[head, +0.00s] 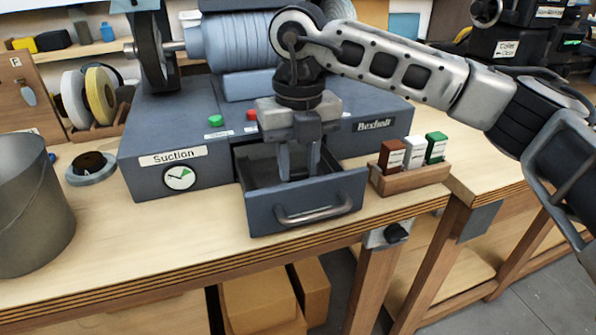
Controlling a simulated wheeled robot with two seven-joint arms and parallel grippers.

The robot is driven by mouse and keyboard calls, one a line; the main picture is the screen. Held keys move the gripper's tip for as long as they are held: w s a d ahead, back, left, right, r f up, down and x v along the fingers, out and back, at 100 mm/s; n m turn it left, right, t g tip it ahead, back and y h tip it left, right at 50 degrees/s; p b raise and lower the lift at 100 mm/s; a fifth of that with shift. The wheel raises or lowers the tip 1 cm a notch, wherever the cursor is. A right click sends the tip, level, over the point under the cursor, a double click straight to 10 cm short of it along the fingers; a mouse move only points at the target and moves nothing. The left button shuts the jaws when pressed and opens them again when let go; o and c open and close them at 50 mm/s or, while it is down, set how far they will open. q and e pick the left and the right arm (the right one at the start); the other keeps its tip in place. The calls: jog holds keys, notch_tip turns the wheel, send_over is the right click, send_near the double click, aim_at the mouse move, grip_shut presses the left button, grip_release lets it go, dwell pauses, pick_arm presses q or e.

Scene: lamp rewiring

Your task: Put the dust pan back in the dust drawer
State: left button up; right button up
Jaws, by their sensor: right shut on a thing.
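The dust drawer (345,196) is a dark blue-grey box with a bar handle. It is pulled out from the base of the grinder labelled "Suction" and "Boxholt". My right gripper (300,170) points straight down, with its fingertips inside the open drawer. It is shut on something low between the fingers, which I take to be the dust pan. The pan's outline is hard to tell from the grey drawer inside and is largely hidden by the fingers and the drawer front. My left gripper is not in view.
A grey bucket (32,205) stands at the left of the bench. A wooden holder (412,179) with small boxes is close to the drawer's right. The grinder base (150,140) is behind. The bench (150,236) is clear in front, between bucket and drawer.

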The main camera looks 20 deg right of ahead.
jog(key=shift+r, duration=0.15)
jog(key=shift+f, duration=0.25)
jog(key=o, duration=1.1)
jog(key=shift+c, duration=0.2)
jog(key=shift+s+r, duration=0.1)
jog(key=shift+r, duration=0.15)
notch_tip(320, 180, up, 12)
jog(key=shift+p, duration=0.3)
